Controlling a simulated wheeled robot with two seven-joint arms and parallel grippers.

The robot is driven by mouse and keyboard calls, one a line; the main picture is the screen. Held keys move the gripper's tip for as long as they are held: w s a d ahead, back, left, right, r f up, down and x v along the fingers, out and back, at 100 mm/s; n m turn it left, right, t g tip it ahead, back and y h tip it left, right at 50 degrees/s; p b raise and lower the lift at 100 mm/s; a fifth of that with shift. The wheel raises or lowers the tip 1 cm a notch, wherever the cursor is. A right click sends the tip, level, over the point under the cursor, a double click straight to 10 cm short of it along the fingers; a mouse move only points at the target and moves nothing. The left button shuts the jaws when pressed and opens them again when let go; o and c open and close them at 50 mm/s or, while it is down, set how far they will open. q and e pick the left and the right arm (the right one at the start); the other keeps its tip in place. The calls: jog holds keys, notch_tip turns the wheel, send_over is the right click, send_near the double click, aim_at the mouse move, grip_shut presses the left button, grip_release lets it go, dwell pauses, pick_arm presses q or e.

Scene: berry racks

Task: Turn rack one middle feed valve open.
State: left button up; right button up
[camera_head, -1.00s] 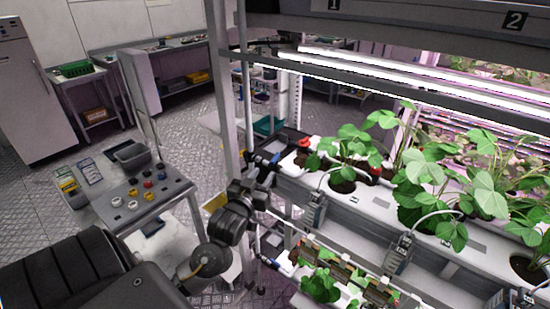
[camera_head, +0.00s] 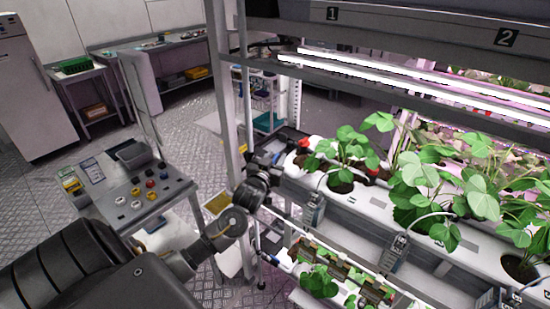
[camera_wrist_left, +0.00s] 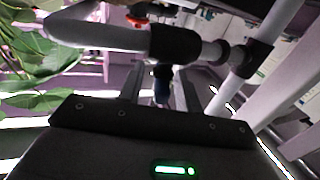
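Rack one (camera_head: 332,14) carries the sign "1" at its top. My left gripper (camera_head: 268,160) is at the rack's near left corner post, by the end of the white planting channel (camera_head: 300,178). In the left wrist view its two fingers (camera_wrist_left: 160,88) stand apart. A small blue part (camera_wrist_left: 162,84), possibly the valve handle, shows between them, below a black pipe fitting (camera_wrist_left: 175,44); I cannot tell if the fingers touch it. A red cap or knob (camera_head: 304,143) sits on the channel's left end. The middle feed valve is not clearly visible in the head view. My right gripper is not in view.
Leafy plants (camera_head: 420,180) grow along the channel to the right. A lower level with small plants (camera_head: 318,282) lies nearer me. The upright post (camera_head: 222,90) stands close to my left arm. A small table (camera_head: 150,198) with knobs is at left; open floor lies behind it.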

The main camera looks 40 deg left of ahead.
pick_arm(q)
jog(key=shift+c, duration=0.2)
grip_shut()
